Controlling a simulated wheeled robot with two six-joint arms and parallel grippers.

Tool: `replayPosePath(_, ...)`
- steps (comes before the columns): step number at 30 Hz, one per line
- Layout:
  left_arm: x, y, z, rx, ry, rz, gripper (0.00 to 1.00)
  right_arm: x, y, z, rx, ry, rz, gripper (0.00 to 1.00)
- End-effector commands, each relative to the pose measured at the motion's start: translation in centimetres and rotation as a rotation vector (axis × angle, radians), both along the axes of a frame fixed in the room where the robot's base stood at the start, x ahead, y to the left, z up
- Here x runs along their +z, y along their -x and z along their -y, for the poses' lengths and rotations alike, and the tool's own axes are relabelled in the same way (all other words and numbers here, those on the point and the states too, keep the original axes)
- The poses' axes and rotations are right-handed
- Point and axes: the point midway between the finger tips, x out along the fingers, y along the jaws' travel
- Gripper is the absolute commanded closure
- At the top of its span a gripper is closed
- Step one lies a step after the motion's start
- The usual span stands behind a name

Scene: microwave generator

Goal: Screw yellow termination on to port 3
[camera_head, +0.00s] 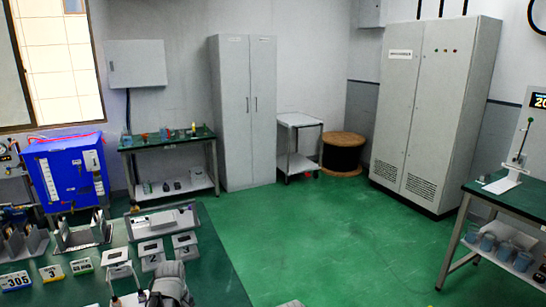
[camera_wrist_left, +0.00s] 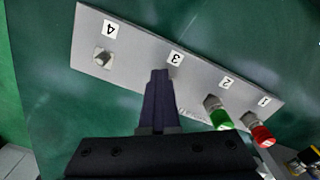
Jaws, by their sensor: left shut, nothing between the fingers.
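In the left wrist view a grey port plate (camera_wrist_left: 130,48) lies tilted, with upside-down labels 4, 3, 2 and 1. Port 4 (camera_wrist_left: 103,57) shows a bare metal connector. A green termination (camera_wrist_left: 220,118) is on port 2 and a red termination (camera_wrist_left: 262,135) is on port 1. My left gripper (camera_wrist_left: 160,75) is shut and empty, its tips just below label 3, and it hides the port 3 connector. A yellow-and-black object (camera_wrist_left: 310,155) is cut off at the right edge; I cannot tell whether it is the yellow termination. My right gripper is not in view.
In the head view the green-topped bench (camera_head: 215,285) holds holders, numbered cards and a yellow block marked 3 (camera_head: 52,272). A blue cabinet (camera_head: 65,175) stands at the left. A second bench (camera_head: 520,200) stands at the right. The green floor between is clear.

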Motion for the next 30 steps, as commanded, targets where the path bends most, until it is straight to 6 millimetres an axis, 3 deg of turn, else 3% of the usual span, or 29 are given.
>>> replayPosePath(15,0.0,0.79,-1.07,0.003,-0.007,0.001,1.0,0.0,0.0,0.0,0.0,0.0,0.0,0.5)
replayPosePath(30,0.01,1.09,-0.94,0.004,-0.007,0.001,1.0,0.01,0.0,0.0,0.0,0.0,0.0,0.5)
